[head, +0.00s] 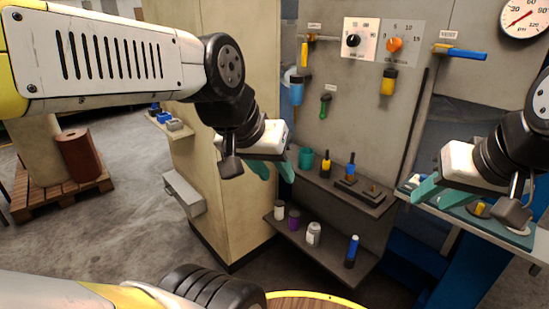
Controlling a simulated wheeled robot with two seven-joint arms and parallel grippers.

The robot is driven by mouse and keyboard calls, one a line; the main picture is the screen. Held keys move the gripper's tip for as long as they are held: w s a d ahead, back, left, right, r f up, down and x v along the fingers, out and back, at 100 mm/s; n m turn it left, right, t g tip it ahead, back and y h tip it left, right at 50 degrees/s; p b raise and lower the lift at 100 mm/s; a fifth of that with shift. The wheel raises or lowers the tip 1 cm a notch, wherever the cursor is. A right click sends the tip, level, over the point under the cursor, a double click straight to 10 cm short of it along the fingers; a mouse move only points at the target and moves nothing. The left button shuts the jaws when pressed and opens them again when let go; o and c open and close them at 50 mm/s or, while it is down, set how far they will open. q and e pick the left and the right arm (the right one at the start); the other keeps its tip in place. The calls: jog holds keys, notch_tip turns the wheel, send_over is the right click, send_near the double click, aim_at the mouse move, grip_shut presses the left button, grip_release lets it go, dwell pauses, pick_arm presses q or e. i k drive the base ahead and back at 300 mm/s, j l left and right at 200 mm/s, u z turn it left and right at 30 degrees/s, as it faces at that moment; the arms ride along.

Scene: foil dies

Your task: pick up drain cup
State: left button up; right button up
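A small teal cup (306,159) stands upright on the upper shelf of the grey panel; it looks like the drain cup, though no label on it can be read. My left gripper (273,170) hangs in front of the panel, just left of the cup and apart from it. Its teal fingers are spread with nothing seen between them. My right gripper (438,194) is at the right, over the side bench. Its teal fingers look apart and empty, and it is well away from the cup.
The lower shelf (310,238) carries several small containers. A blue-bowled filter unit (296,89) and a green-handled item (325,105) hang above the cup.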

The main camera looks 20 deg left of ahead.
aim_at(306, 159)
jog(key=u, duration=0.35)
jog(key=i+j, duration=0.3)
jog(key=i+j+z, duration=0.15)
jog(key=j, duration=0.25)
jog(key=i+j, duration=0.4)
jog(key=i+j+z, duration=0.1)
jog(key=i+j, duration=0.15)
jog(key=j, duration=0.15)
